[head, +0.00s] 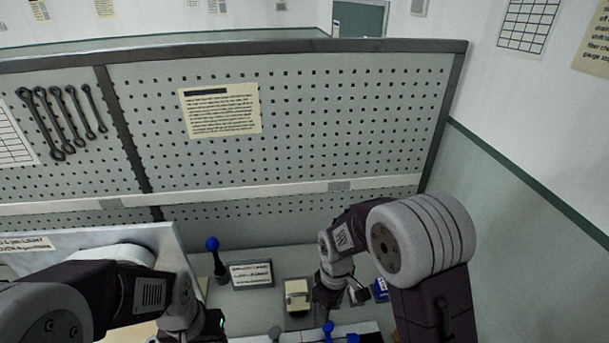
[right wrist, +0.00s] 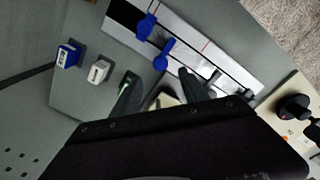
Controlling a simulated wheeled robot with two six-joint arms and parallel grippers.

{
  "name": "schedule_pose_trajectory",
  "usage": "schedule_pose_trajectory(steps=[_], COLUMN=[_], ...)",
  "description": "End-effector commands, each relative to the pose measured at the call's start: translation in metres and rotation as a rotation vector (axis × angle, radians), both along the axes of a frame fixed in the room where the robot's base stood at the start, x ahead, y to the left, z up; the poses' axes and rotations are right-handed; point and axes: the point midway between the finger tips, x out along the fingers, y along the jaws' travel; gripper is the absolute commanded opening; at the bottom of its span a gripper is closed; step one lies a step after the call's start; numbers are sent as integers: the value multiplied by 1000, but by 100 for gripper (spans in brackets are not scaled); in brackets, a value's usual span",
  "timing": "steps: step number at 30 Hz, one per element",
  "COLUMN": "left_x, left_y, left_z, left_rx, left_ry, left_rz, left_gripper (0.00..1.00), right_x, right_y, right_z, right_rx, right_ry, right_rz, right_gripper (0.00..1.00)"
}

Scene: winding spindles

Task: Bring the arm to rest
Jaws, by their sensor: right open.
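My right gripper (head: 331,300) is over the bench in the head view, just right of a cream block (head: 297,294). In the right wrist view its two dark fingers (right wrist: 162,90) are spread apart, with part of a pale block (right wrist: 166,101) showing beyond and between them; I see nothing gripped. My left arm (head: 120,290) comes in from the left. Its gripper end is low in the head view and largely cut off by the bottom edge, so its jaws cannot be read.
A white rail (right wrist: 215,45) carries blue spindles (right wrist: 163,54). A blue block (right wrist: 68,55) and a white block (right wrist: 98,70) lie nearby. A blue-topped post (head: 213,246) and a small sign (head: 251,274) stand before the pegboard (head: 300,130).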

Motion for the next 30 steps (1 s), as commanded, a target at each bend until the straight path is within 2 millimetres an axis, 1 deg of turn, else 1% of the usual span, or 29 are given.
schedule_pose_trajectory(steps=[1,2,3,4,5,6,7,8,9,12,13,14,15,17,30], left_x=[0,0,0,0,0,0,0,0,0,0,0,0,0,0,0], left_y=[0,0,0,0,0,0,0,0,0,0,0,0,0,0,0], left_z=[-6,-10,-17,-22,-28,-34,-37,-40,-43,-39,-38,-38,-38,-38,-38], left_rx=[0,0,0,0,0,0,0,0,0,0,0,0,0,0,0], left_ry=[0,0,0,0,0,0,0,0,0,0,0,0,0,0,0], left_rz=[0,0,0,0,0,0,0,0,0,0,0,0,0,0,0], left_gripper=[50,50,50,50,50,50,50,50,50,50,50,50,50,50,50], right_x=[4,9,10,6,-2,-15,-26,-38,-55,-86,-90,-92,-89,-88,-88], right_y=[-5,-9,-19,-28,-37,-49,-56,-62,-69,-71,-71,-71,-71,-71,-70], right_z=[-2,2,7,10,13,14,15,14,11,6,4,2,3,3,3], right_rx=[4,8,14,17,19,25,31,37,44,52,52,53,58,61,60], right_ry=[-15,-37,-63,-77,-89,-103,-112,-116,-119,-91,-84,-81,-87,-89,-88], right_rz=[-18,-34,-63,-90,-126,-207,-279,-360,-478,-703,-749,-786,-824,-854,-857], right_gripper=[52,52,52,52,52,52,52,52,52,52,52,52,52,52,52])
